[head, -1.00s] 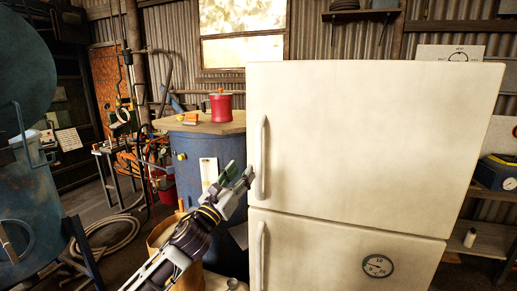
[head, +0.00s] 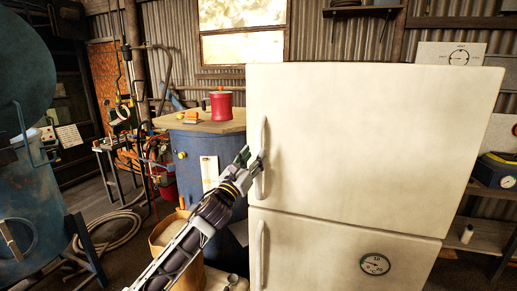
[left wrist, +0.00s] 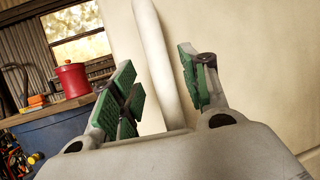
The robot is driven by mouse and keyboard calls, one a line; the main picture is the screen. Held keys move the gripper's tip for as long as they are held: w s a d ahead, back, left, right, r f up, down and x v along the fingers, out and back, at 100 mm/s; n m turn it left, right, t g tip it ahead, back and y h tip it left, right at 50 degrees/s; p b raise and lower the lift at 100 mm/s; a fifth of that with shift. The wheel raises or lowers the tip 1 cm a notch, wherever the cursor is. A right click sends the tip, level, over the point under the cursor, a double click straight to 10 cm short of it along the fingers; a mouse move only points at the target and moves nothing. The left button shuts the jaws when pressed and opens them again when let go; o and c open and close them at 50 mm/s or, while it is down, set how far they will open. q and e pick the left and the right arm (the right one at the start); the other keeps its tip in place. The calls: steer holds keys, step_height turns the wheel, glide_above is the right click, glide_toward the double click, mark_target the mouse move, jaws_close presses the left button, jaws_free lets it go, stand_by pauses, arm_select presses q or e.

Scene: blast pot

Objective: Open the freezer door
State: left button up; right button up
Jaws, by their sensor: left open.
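A cream fridge-freezer stands in the middle of the head view, with the larger upper door (head: 375,140) and the lower door (head: 330,262) both closed. The upper door has a vertical handle (head: 263,135) on its left edge; the lower door has its own handle (head: 260,250). My left gripper (head: 250,163) is open at the lower part of the upper handle. In the left wrist view the upper handle (left wrist: 155,55) runs between the green-padded fingers (left wrist: 160,88), with gaps visible on both sides. My right gripper is not in view.
A blue drum (head: 188,150) with a wooden top (head: 225,124) stands left of the fridge, carrying a red pot (head: 221,106). A tan bin (head: 165,235) stands on the floor below my arm. Shelving (head: 480,236) is at the right.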

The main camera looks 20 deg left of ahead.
mark_target(256, 152)
arm_select(q)
steer(key=shift+p+x, duration=0.5)
steer(key=shift+x, duration=1.4)
jaws_close()
